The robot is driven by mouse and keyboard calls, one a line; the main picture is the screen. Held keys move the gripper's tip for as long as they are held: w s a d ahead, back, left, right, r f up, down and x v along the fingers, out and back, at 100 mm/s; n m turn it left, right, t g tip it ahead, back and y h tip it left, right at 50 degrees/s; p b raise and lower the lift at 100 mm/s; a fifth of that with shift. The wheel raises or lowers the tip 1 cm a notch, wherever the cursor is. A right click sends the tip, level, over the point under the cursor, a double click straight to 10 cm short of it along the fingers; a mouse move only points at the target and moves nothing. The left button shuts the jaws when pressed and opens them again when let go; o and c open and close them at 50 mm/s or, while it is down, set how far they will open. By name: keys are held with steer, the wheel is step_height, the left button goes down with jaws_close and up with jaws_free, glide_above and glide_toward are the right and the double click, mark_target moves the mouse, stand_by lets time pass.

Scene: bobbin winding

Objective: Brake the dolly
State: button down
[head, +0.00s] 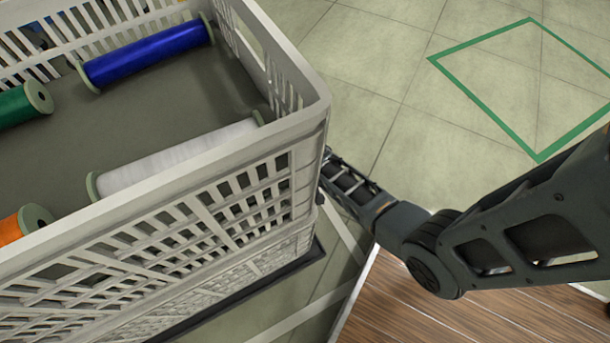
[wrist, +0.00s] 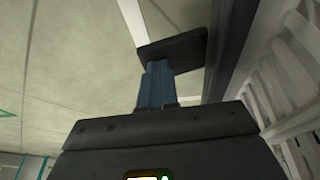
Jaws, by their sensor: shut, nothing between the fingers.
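The dolly (head: 245,291) shows in the head view as a dark edge under the stacked white crates (head: 215,218). In the wrist view its dark side rail (wrist: 232,45) runs along the right, beside the slatted crate wall. A flat dark plate (wrist: 180,46), which looks like the brake pedal, sticks out from the rail. My gripper (wrist: 157,66) has its blue fingers together with nothing between them. The fingertips are at the plate's near edge; I cannot tell whether they touch it. In the head view the crate corner hides my gripper.
The upper crate holds blue (head: 150,54), white (head: 175,160), green (head: 15,106) and orange (head: 12,228) bobbins. A green square outline (head: 480,47) marks clear tiled floor at upper right. A wooden surface (head: 430,315) lies below my arm. White tape lines cross the floor near the dolly.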

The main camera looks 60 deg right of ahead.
steer(key=shift+s+d+f+y, duration=0.1)
steer(key=shift+d+f+y, duration=0.1)
steer(key=shift+y, duration=0.1)
steer(key=shift+s+d+f+t+y+b, duration=0.2)
steer(key=shift+d+f+t+y+b, duration=0.15)
steer(key=shift+f+t+y, duration=0.4)
steer(key=shift+s+d+f+b, duration=0.1)
steer(key=shift+d+f+b, duration=0.1)
steer(key=shift+f, duration=0.2)
steer(key=shift+s+d+f+b, duration=0.1)
steer(key=shift+f+b, duration=0.1)
steer(key=shift+f, duration=0.15)
